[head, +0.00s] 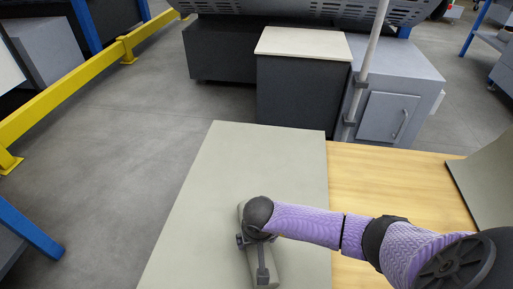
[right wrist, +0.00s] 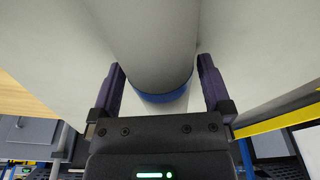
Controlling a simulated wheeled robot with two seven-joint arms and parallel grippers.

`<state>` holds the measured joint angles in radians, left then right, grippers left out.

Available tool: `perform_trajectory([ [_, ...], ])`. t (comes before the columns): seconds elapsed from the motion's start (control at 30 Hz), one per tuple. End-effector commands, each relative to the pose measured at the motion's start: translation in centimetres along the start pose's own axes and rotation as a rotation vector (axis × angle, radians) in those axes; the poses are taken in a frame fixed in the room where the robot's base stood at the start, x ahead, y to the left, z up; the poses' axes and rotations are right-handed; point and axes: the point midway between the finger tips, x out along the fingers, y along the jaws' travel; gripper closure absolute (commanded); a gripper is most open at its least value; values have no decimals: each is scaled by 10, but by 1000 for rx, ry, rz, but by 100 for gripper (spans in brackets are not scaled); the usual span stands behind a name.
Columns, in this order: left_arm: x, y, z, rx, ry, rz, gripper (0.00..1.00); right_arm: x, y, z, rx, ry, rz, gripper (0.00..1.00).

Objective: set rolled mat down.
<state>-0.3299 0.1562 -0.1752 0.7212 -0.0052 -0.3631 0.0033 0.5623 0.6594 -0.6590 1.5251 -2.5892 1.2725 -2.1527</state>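The rolled mat (head: 275,263) is a grey cylinder lying lengthwise over the grey-green flat sheet (head: 230,165) on the table. In the right wrist view the roll (right wrist: 155,35) runs between my fingers, with a blue band (right wrist: 163,97) around it near the palm. My right gripper (head: 257,240) is over the roll from above, and my wrist hides part of it. Whether the roll bears fully on the sheet is hard to tell. My left gripper is not in view.
Bare wooden tabletop (head: 390,165) lies right of the sheet, with a curved grey-green panel (head: 488,180) at the far right. A dark cabinet with a pale top (head: 303,45) and a grey cabinet (head: 390,115) stand beyond the table. A yellow rail (head: 75,90) is at the left.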

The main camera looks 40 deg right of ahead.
Motion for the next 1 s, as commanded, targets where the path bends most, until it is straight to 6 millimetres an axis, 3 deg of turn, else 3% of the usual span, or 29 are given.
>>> perform_trajectory([
  [0.13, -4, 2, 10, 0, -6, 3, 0, -11, 0, -2, 0, 4, -2, 0],
  [0.23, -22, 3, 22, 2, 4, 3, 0, -45, 0, -4, -1, 11, -4, 0],
  [0.3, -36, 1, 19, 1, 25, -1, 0, -68, -1, -5, -1, 13, -5, 0],
  [0.5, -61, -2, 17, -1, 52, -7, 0, -113, 0, -3, 0, 7, -3, 0],
  [0.63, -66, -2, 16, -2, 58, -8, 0, -123, 0, -1, -1, 2, -1, 0],
  [1.0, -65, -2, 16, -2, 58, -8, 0, -122, 0, 0, 0, -1, 0, 0],
])
